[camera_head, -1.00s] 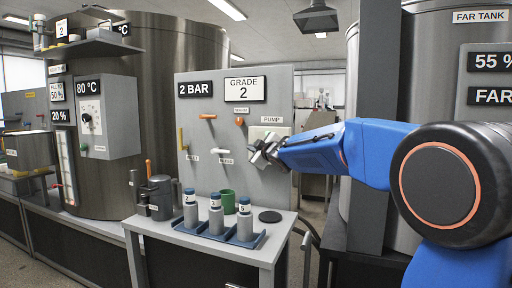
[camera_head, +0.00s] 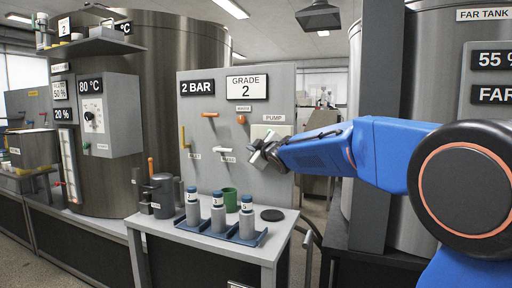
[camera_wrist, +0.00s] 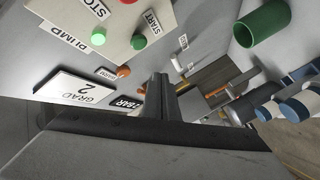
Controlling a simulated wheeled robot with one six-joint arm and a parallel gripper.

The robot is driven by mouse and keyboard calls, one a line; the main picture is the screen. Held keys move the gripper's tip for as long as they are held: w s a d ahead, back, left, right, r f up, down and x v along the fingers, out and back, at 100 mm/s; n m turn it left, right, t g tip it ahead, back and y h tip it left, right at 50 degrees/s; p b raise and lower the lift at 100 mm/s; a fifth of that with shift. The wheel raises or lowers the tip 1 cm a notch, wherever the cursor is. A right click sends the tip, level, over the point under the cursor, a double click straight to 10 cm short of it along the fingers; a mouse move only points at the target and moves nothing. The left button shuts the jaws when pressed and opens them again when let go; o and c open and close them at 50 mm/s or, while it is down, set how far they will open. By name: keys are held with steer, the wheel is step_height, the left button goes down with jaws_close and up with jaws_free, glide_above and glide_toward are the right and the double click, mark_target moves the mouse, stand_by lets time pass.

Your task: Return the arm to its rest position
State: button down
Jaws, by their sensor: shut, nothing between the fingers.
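My blue arm (camera_head: 395,152) reaches in from the right of the head view. My gripper (camera_head: 258,158) is at its end, in front of the grey panel (camera_head: 215,105) and just below the PUMP label. Its fingers are shut and empty. In the wrist view the gripper (camera_wrist: 160,90) shows at the middle, with the pump box (camera_wrist: 110,20) and its START and STOP buttons at the upper left. The pump box's front in the head view (camera_head: 285,131) is partly hidden by my gripper.
A small table (camera_head: 175,229) holds a blue rack (camera_head: 252,239) of three bottles, a green cup (camera_head: 229,199), a black disc (camera_head: 272,215) and a dark grey pot (camera_head: 160,195). Orange, yellow and white handles stick out from the panel. Steel tanks stand on both sides.

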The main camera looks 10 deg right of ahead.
steer(key=s+d+f+m+g+h, duration=0.1)
steer(key=s+f+m+g, duration=0.3)
steer(key=s+f, duration=0.6)
steer(key=s+d+f+m+g+h, duration=0.1)
steer(key=s+d+f+m+g, duration=0.2)
steer(key=s+f, duration=0.8)
steer(key=s+d+f+m+g+h, duration=0.1)
steer(key=s+f, duration=1)
steer(key=s, duration=2.2)
steer(key=d+m+g, duration=0.2)
steer(key=m+g, duration=0.1)
steer(key=g, duration=0.1)
steer(key=shift+f+m, duration=0.25)
steer(key=shift+m, duration=0.15)
